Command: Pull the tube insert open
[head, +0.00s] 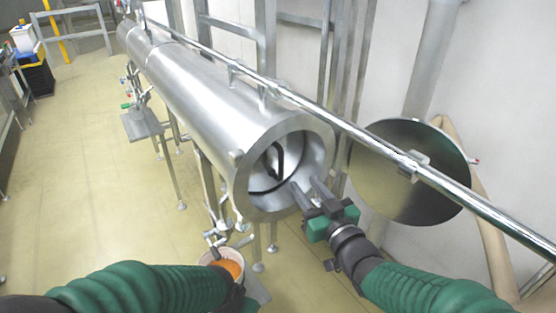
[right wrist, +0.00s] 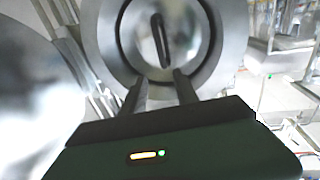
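A long steel tube (head: 205,92) lies across the head view, its round open end facing me. Inside is the insert (head: 264,177), a shiny round face set back from the rim, with a dark upright handle (head: 279,158). In the right wrist view the insert (right wrist: 143,42) and its handle (right wrist: 161,40) show straight ahead. My right gripper (head: 306,187) is at the lower right of the tube's mouth. Its two fingers are apart with nothing between them, and the handle is beyond the fingertips (right wrist: 160,82). My left arm crosses the bottom left; its gripper cannot be made out.
A round steel lid (head: 408,172) stands swung open right of the tube. A shiny rail (head: 375,150) runs diagonally above the tube and past the lid. A white bucket with orange contents (head: 232,268) is below the mouth.

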